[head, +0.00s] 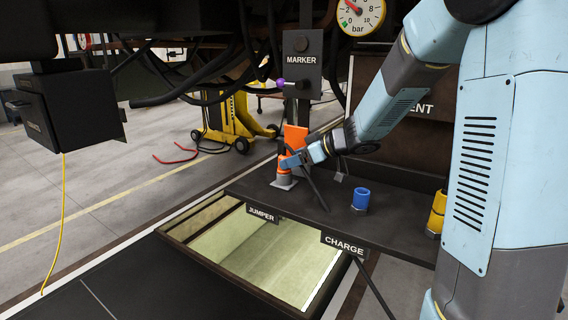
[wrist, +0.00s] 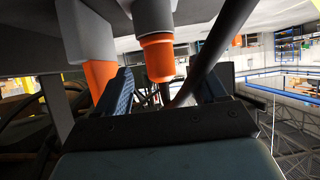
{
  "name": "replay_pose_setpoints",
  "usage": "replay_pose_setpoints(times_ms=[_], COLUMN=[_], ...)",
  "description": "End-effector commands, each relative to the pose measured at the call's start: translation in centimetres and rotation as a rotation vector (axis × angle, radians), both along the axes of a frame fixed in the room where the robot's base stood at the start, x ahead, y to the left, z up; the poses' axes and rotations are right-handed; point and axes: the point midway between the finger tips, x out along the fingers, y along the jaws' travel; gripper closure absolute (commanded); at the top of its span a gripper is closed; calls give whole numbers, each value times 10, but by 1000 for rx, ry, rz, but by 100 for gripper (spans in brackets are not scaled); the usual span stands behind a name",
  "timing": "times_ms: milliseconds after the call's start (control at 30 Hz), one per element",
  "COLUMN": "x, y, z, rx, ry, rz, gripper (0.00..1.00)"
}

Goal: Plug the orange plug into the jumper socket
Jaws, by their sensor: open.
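The orange plug (head: 284,171) stands upright in a grey collar (head: 284,184) on the dark shelf, behind the JUMPER label (head: 261,214). In the wrist view, which looks upside down, the orange plug (wrist: 159,60) meets the grey collar (wrist: 153,18); any small gap is hard to judge. My gripper (head: 291,161) is at the plug's upper part. In the wrist view its open fingers (wrist: 166,88) lie on either side of the plug, without clear contact. The socket's inside is hidden.
A taller orange block (head: 295,138) stands just behind the plug. A dark cable (head: 317,190) slants down beside my gripper. A blue connector (head: 361,198) and a yellow one (head: 437,212) stand to the right on the shelf (head: 320,215). The MARKER panel (head: 302,62) rises behind.

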Motion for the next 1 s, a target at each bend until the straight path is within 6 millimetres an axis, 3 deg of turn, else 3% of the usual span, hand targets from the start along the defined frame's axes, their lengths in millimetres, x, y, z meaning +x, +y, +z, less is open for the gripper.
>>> replay_pose_setpoints(times_ms=[400,1000], x=[-34,-40], y=[-53,-62], z=[35,42], rx=[0,-3], ry=[-2,-8], rz=[-3,-8], gripper=[29,29])
